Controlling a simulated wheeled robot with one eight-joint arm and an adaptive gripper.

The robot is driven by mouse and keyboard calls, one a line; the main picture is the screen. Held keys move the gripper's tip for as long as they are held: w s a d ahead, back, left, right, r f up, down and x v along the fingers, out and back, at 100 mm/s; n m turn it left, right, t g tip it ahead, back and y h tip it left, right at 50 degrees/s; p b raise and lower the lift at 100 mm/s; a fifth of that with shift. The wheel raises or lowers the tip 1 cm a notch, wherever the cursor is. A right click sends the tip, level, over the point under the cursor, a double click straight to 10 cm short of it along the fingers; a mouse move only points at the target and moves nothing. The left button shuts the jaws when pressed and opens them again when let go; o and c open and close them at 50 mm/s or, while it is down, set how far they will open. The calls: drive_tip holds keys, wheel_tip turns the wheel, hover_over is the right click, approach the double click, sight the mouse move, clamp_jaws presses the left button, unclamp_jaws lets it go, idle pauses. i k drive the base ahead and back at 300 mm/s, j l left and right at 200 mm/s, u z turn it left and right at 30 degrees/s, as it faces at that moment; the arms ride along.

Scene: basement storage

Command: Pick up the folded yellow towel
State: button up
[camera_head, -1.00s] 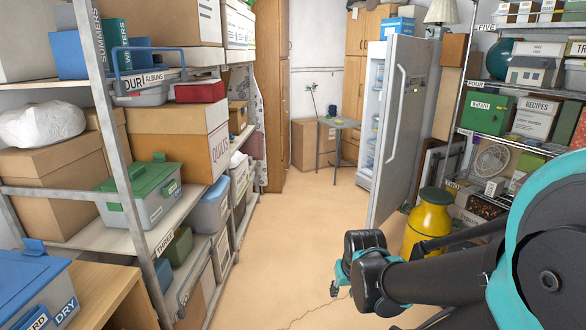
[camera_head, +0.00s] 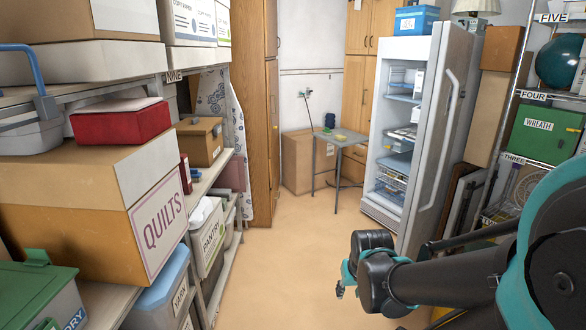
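A small grey table (camera_head: 352,145) stands at the far end of the aisle, left of the open fridge. A small yellow item (camera_head: 340,137) lies flat on its top; it is too small to tell whether it is the folded towel. My gripper (camera_head: 341,291) is at the lower middle right, over the floor and well short of the table. Its fingers are small and partly turned away, so I cannot tell whether they are open or shut. I see nothing held in it.
Shelves with a quilts box (camera_head: 157,222) and a red box (camera_head: 121,122) line the left. A fridge (camera_head: 401,124) stands open on the right, its door (camera_head: 440,130) jutting into the aisle. A shelf rack with a green wreath box (camera_head: 545,134) is at right. The floor (camera_head: 290,240) between is clear.

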sight(339, 137)
drive_tip(key=i, duration=2.1)
drive_tip(key=i+z, duration=0.15)
drive_tip(key=i, duration=0.35)
drive_tip(key=i+j+z, duration=0.1)
drive_tip(key=i, duration=0.4)
drive_tip(key=i+j+z, duration=0.15)
drive_tip(key=i, duration=0.35)
drive_tip(key=i+j+z, duration=0.15)
drive_tip(key=i, duration=0.3)
drive_tip(key=i+j+z, duration=0.35)
drive_tip(key=i+j, duration=0.15)
drive_tip(key=i, duration=0.15)
